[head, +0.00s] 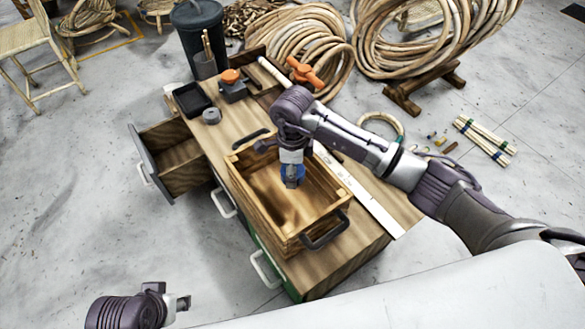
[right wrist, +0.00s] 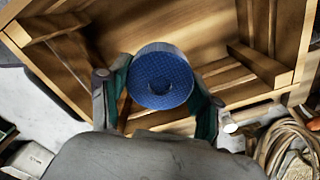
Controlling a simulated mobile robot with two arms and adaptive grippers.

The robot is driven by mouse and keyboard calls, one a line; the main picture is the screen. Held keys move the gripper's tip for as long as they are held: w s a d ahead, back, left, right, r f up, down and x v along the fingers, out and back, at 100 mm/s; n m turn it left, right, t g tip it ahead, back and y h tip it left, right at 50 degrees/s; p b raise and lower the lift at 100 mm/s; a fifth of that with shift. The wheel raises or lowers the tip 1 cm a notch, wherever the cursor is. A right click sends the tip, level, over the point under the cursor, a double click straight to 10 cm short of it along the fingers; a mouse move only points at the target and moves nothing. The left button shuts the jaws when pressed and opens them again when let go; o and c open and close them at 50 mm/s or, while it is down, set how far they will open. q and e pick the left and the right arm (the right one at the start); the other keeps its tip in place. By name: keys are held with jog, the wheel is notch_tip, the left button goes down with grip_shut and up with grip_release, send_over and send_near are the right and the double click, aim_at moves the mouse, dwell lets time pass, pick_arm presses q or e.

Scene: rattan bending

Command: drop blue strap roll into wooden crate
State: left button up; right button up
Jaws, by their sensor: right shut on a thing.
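The wooden crate (head: 252,196) stands on the workbench in the head view, with dark handles at its ends. It also fills much of the right wrist view (right wrist: 215,28). My right gripper (head: 291,180) is over the crate's opening and points down. It is shut on the blue strap roll (right wrist: 161,77), which sits between its two fingers in the right wrist view. The roll shows as a small blue patch (head: 292,171) in the head view, mostly hidden by the gripper. My left gripper (head: 184,302) is at the lower left, away from the bench; its jaw opening is unclear.
The workbench (head: 350,247) has an open drawer (head: 180,163) on its left. A black tray (head: 191,99), a grey roll (head: 212,116) and an orange-handled clamp (head: 305,73) lie behind the crate. A metal ruler (head: 372,203) lies to its right. Rattan coils (head: 312,47) stand beyond.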

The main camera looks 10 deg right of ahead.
jog(key=o, duration=1.2)
notch_tip(320, 180, up, 12)
jog(key=shift+r, duration=0.1)
